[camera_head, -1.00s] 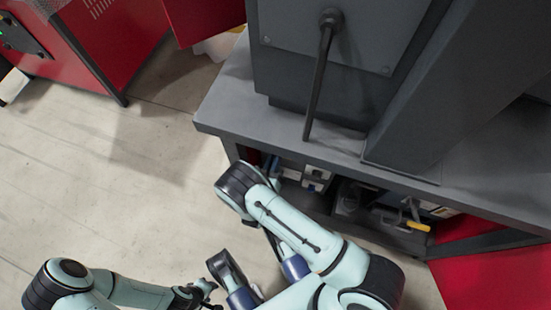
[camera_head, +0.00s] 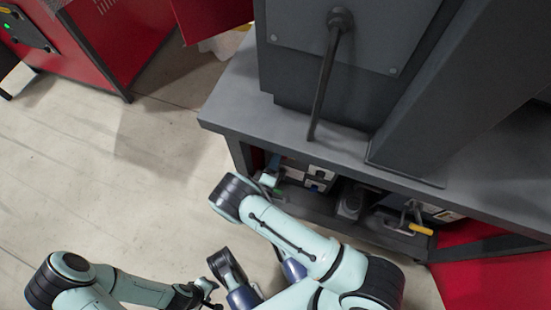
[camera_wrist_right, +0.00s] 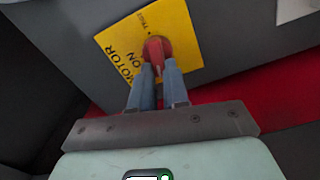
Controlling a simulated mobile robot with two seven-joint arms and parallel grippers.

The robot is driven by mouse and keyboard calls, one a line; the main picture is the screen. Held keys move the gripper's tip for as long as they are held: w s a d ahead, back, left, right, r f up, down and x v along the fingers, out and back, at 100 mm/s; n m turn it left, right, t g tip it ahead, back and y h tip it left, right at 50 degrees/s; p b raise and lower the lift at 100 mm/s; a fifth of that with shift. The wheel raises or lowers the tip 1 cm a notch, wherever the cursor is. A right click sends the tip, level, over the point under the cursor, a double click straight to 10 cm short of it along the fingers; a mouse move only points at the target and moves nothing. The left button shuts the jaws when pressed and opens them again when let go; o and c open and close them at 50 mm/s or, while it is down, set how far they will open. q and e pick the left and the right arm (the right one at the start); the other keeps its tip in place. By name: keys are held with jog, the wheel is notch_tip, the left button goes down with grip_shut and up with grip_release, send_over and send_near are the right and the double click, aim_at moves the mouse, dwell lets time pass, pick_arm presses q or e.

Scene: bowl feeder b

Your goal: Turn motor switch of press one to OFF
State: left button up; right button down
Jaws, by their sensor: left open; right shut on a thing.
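The motor switch is a red knob (camera_wrist_right: 157,49) on a yellow plate (camera_wrist_right: 183,28) in the right wrist view. The plate carries the words "MOTOR" and "ON", and reads tilted in this view. My right gripper (camera_wrist_right: 158,67) is shut on the red knob, with a fingertip on either side of its lower part. In the head view the switch and the right fingers cannot be made out; my right arm reaches toward the space below the grey press table (camera_head: 222,108). My left gripper (camera_head: 212,293) is open and empty over the floor at the lower left.
The grey press (camera_head: 345,45) with a long dark lever (camera_head: 324,80) stands on the table. A shelf beneath holds several small items and a yellow-handled tool (camera_head: 420,229). A red machine (camera_head: 120,40) stands at the upper left. The floor (camera_head: 110,180) between is clear.

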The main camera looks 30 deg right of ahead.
pick_arm(q)
jog(key=shift+s+f, duration=0.2)
jog(key=shift+s, duration=0.2)
pick_arm(e)
jog(key=shift+s+f+n, duration=0.1)
jog(key=shift+f+n, duration=0.15)
jog(key=shift+n, duration=1.35)
jog(key=c, duration=1.1)
grip_release()
pick_arm(q)
jog(key=shift+a, duration=0.1)
